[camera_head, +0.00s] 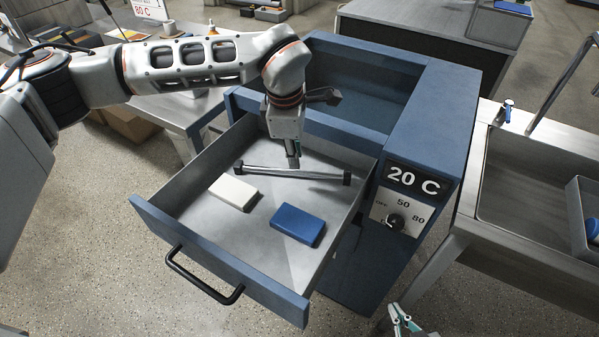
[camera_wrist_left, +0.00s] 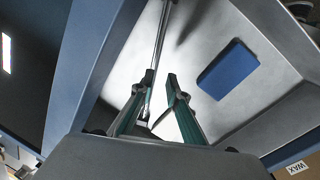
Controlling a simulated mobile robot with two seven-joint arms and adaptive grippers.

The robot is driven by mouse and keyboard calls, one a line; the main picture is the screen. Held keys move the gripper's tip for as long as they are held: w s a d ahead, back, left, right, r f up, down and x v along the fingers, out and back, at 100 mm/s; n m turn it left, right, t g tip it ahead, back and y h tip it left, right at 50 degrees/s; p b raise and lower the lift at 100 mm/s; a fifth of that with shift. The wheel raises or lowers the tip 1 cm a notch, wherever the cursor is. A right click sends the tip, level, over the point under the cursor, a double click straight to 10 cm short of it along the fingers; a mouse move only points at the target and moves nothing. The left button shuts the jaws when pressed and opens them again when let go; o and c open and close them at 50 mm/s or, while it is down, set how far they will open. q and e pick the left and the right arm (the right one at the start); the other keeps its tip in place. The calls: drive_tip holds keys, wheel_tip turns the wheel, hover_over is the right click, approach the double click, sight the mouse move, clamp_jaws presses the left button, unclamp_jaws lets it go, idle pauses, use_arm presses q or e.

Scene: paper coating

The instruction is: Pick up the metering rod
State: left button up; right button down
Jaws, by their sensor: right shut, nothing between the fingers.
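The metering rod (camera_head: 300,173) is a thin metal bar with black end blocks. It lies in the open drawer (camera_head: 180,196), toward its back. My left gripper (camera_head: 294,163) points down over the middle of the rod. In the left wrist view the rod (camera_wrist_left: 159,35) runs lengthwise between the two fingertips (camera_wrist_left: 160,78), closer to the left finger. A gap shows beside the right finger, so the gripper is open. The rod's near end is partly hidden by the fingers. My right gripper (camera_head: 402,320) is shut and empty at the bottom edge, outside the drawer.
A white block (camera_head: 233,193) and a blue block (camera_head: 298,224) lie in the drawer in front of the rod. The blue cabinet (camera_head: 435,115) has a 20 C display and a dial (camera_head: 396,221). A metal sink (camera_head: 530,190) stands at the right.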

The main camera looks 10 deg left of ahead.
sight(291, 171)
use_arm(q)
drive_tip(key=shift+y, duration=0.3)
drive_tip(key=f, duration=0.2)
drive_tip(key=w+a+f, duration=0.1)
drive_tip(key=f, duration=0.1)
drive_tip(key=w+f, duration=0.1)
drive_tip(key=f, duration=0.2)
drive_tip(key=shift+w+a+f, duration=0.1)
drive_tip(key=shift+w+a, duration=0.05)
drive_tip(key=shift+a, duration=0.05)
clamp_jaws()
